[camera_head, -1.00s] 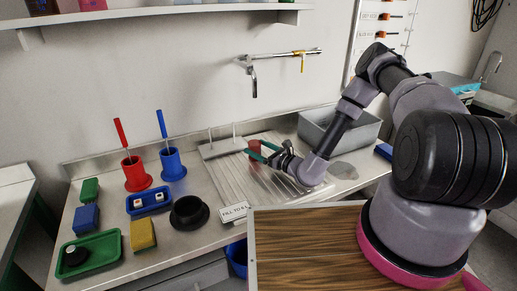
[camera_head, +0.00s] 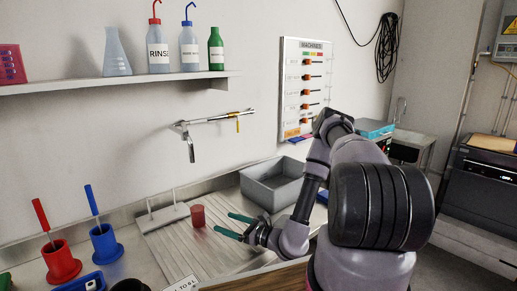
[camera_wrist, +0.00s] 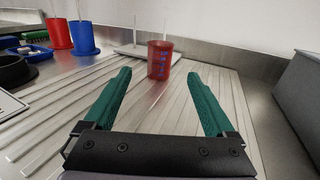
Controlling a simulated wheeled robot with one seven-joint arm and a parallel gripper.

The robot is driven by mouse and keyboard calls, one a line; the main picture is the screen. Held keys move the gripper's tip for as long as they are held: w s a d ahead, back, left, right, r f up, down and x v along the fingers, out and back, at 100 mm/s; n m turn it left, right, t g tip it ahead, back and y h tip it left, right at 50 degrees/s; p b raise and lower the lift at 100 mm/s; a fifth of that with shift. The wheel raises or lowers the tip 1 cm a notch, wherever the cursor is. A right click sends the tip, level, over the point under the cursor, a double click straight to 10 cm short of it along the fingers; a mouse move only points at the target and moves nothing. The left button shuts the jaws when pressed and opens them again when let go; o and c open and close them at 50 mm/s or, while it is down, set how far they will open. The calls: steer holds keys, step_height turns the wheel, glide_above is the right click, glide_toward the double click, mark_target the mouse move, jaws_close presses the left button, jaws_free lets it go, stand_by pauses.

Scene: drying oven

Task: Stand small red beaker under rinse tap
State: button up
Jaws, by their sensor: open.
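The small red beaker (camera_head: 198,215) stands upright on the ribbed drainboard (camera_head: 185,250), beside the white peg stand at its back. In the wrist view the beaker (camera_wrist: 159,60) has blue marks and stands ahead of the fingers, centred between them and apart from both. My gripper (camera_head: 233,226) is open and empty, with green fingers pointing at the beaker from the right; the wrist view shows both fingers (camera_wrist: 158,78) spread. The rinse tap (camera_head: 188,143) hangs from the wall above the drainboard, its spout above and slightly left of the beaker.
A grey basin (camera_head: 270,185) is at the right of the drainboard. The white peg stand (camera_head: 162,217) is close behind the beaker. A red pot (camera_head: 61,262) and a blue pot (camera_head: 106,245) with brushes stand at left. A bottle shelf (camera_head: 110,83) is above.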

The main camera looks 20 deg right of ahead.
steer(key=s+a+r+n+g+y, duration=0.1)
steer(key=s+r+n+g, duration=0.2)
steer(key=r+n+g, duration=0.7)
steer(key=s+a+r+n+g+y, duration=0.1)
steer(key=s+r+n+g, duration=0.4)
steer(key=r, duration=0.8)
steer(key=s+d+r+n+t+h, duration=0.4)
steer(key=s+d+r+h, duration=0.1)
steer(key=r, duration=0.6)
steer(key=s+d+r+n+t+h, duration=0.3)
steer(key=s+d+r+t+h, duration=0.2)
steer(key=r, duration=0.6)
steer(key=d+h, duration=0.2)
steer(key=d, duration=0.1)
steer(key=shift+d+n+h, duration=0.3)
steer(key=shift+n+h, duration=0.1)
steer(key=shift+s+r, duration=0.1)
